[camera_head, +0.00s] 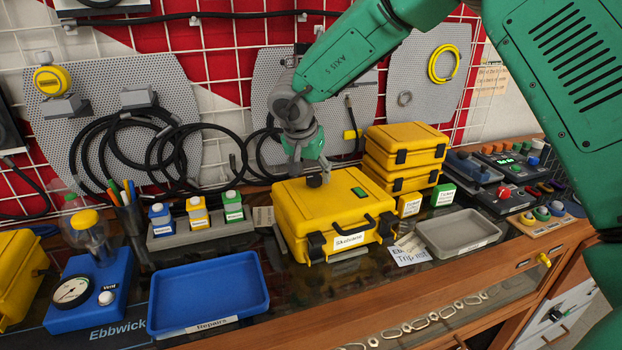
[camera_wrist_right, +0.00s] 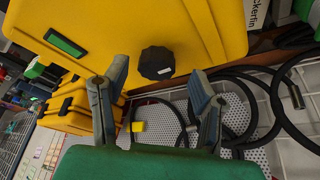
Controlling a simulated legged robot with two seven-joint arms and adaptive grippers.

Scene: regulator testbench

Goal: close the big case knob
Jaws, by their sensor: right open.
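The big yellow case (camera_head: 325,215) stands shut on the bench in the middle of the head view, with a label on its front and a green tag on its lid. Its black knob (camera_head: 314,181) is on the lid, near the back left. My right gripper (camera_head: 310,168) points down just above the knob. In the wrist view the knob (camera_wrist_right: 157,63) has a small white mark and lies between the open fingers of my right gripper (camera_wrist_right: 158,70), with clear gaps on both sides. The yellow lid (camera_wrist_right: 200,35) fills the top of that view. My left gripper is not in view.
Stacked smaller yellow cases (camera_head: 405,155) stand to the right of the big case, near a grey tray (camera_head: 457,233). Black cables (camera_head: 120,145) hang on the grid wall behind.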

